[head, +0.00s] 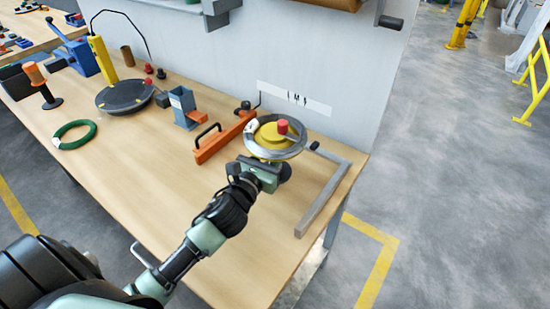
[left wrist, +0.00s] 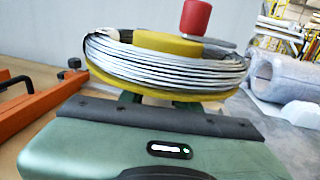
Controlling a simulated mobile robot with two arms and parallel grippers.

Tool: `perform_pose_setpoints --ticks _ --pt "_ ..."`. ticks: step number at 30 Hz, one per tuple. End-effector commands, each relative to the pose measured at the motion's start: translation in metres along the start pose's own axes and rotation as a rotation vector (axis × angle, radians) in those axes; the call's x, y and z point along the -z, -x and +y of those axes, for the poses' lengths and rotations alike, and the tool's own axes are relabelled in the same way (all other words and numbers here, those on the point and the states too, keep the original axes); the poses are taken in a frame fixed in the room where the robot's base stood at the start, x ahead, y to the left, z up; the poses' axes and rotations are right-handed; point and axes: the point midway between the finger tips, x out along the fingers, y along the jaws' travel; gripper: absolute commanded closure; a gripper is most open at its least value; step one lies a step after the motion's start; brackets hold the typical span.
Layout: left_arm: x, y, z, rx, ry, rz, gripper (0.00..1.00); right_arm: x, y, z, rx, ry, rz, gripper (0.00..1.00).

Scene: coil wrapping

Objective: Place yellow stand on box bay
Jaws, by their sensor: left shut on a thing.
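The yellow stand (head: 268,138) is a round yellow spool with a grey-white wire coil (head: 272,153) around it and a red knob (head: 283,127) on top. In the left wrist view the stand (left wrist: 165,43) is just beyond the jaws and close to level. My left gripper (head: 273,170) is shut on the stand from its near side; the fingertips are partly hidden under the coil. The grey L-shaped edge (head: 325,195) at the table's right end seems to mark the box bay. The stand is at its left, rear part; I cannot tell whether it touches the table.
An orange bar with a handle (head: 225,137) lies just left of the stand. A blue-grey holder (head: 184,108), a black turntable (head: 124,97) and a green ring (head: 74,134) are farther left. A grey wall panel (head: 300,55) stands behind. The table front is clear.

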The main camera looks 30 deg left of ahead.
Motion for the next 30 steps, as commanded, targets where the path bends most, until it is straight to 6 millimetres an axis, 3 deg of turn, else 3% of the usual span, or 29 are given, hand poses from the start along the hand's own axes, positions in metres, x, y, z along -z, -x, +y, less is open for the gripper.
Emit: perform_pose_setpoints --ticks 7,20,21,22,23,30 --pt "0.029 0.0 -0.001 0.001 0.003 -0.005 1.0 0.0 -0.007 0.0 0.0 0.0 0.001 0.43" --pt "0.034 0.0 -0.001 0.002 -0.001 -0.005 1.0 0.0 -0.009 -0.001 0.001 0.001 0.001 0.43" --pt "0.037 0.0 0.0 0.0 0.0 0.003 0.6 0.0 -0.009 -0.001 0.001 0.001 0.001 0.43" --pt "0.037 0.0 0.0 0.0 0.0 0.003 0.51 0.0 -0.008 -0.001 0.001 0.001 0.001 0.43" --pt "0.037 0.0 0.0 0.0 0.0 0.003 0.46 0.0 -0.008 -0.001 0.001 0.002 0.001 0.43" --pt "0.037 0.0 0.0 0.0 0.0 0.003 0.46 0.0 -0.008 -0.001 0.001 0.002 0.001 0.43"
